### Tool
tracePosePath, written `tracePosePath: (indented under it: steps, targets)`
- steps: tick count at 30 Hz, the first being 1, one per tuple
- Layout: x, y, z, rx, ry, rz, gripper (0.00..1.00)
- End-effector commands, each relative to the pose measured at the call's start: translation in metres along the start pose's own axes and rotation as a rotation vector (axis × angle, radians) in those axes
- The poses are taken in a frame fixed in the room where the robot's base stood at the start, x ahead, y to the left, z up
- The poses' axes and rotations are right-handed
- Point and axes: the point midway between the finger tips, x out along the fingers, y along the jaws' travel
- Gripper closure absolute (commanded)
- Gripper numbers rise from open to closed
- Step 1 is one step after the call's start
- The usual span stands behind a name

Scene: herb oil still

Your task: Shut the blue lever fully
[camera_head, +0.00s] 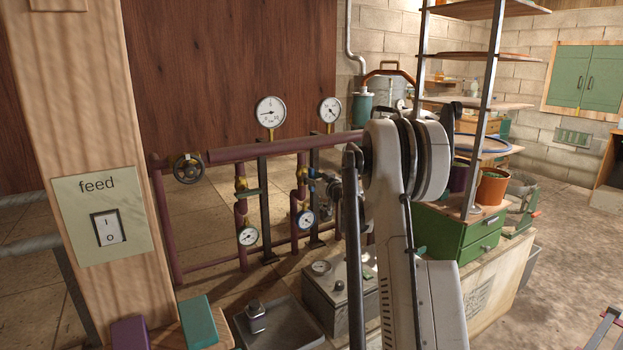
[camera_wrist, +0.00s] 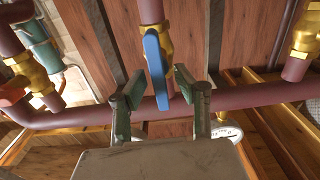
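In the wrist view the blue lever (camera_wrist: 154,56) sits on a brass valve (camera_wrist: 166,45) on a short purple pipe. The lever lies nearly in line with that pipe, slightly tilted. My gripper (camera_wrist: 158,82) is open, with one finger on each side of the lever's free end. I see a gap on both sides and no clear contact. In the head view my arm hides most of this area, and I cannot make out the lever clearly.
A purple cross pipe (camera_wrist: 255,96) runs close to my fingertips. A gauge (camera_wrist: 227,131) is near the right finger. Other brass valves flank the lever. In the head view, gauges (camera_head: 270,112), a handwheel (camera_head: 188,168) and a grey box (camera_head: 322,298) stand around the pipework.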

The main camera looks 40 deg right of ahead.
Motion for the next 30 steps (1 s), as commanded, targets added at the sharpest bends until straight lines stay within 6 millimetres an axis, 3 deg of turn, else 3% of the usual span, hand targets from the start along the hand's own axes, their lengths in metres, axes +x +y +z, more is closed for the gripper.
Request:
tracePosePath:
  steps: [3,10,30]
  targets:
    - [-0.0002,-0.0002,0.0,0.0,0.0,0.0,0.72]
    - [-0.0003,-0.0002,0.0,0.0,0.0,0.0,1.0]
    - [-0.0012,0.0011,0.0006,0.083,0.0,0.0,1.0]
